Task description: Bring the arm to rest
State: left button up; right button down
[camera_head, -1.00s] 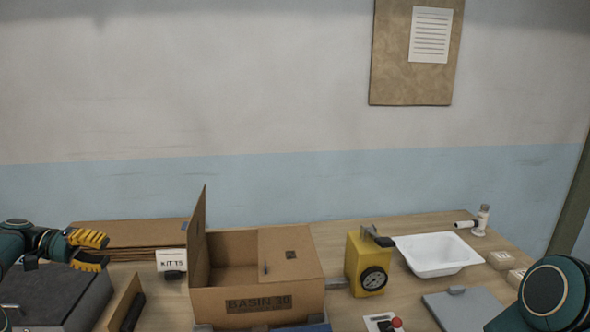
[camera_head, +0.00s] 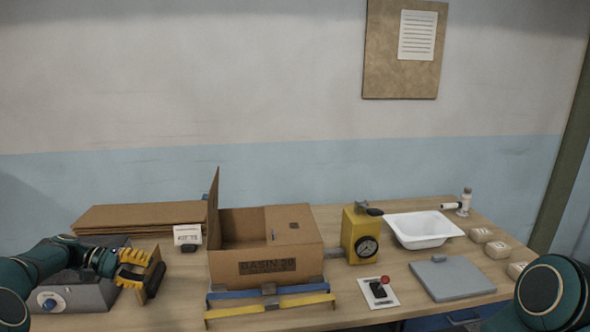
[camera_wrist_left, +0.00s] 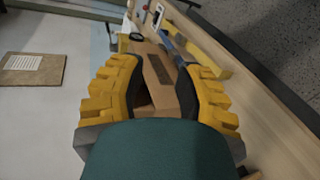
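My left gripper (camera_head: 140,275) is at the left of the table in the head view, in front of a small brown board. In the left wrist view its two yellow fingers (camera_wrist_left: 153,90) stand apart with nothing between them, and the cardboard box (camera_wrist_left: 158,70) shows beyond them. Of my right arm only a dark green, rounded link (camera_head: 552,300) shows at the lower right of the head view. The right gripper is out of view.
An open box marked BASIN (camera_head: 267,268) stands mid-table behind blue and yellow rails (camera_head: 270,301). To its right are a yellow dial device (camera_head: 361,235), a white basin (camera_head: 424,229) and a grey plate (camera_head: 452,278). Flat cardboard (camera_head: 140,218) lies back left; a grey machine (camera_head: 85,293) stands front left.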

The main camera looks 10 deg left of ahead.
pick_arm(q)
jog(key=s+d+f+n+g+y+b, duration=0.1)
jog(key=s+d+f+y+b, duration=0.15)
jog(key=d+f, duration=0.95)
jog(key=s+d+f+g+y+b, duration=0.1)
jog(key=s+d+f+g+y, duration=0.15)
jog(key=d+f, duration=0.9)
jog(key=s+d+f+m+y, duration=0.1)
jog(key=s+d+f, duration=0.2)
jog(key=s, duration=0.3)
jog(key=s+d+f+m+t+y+b, duration=0.1)
jog(key=s+d+f+y, duration=0.1)
jog(key=s, duration=0.4)
jog(key=s+d+f+m+t+y+b, duration=0.1)
jog(key=s+d+f+m, duration=0.1)
jog(key=s+d+f, duration=0.3)
jog(key=shift+s+f+y, duration=0.25)
jog(key=shift+s+y, duration=0.05)
jog(key=shift+s, duration=0.55)
jog(key=shift+a, duration=0.1)
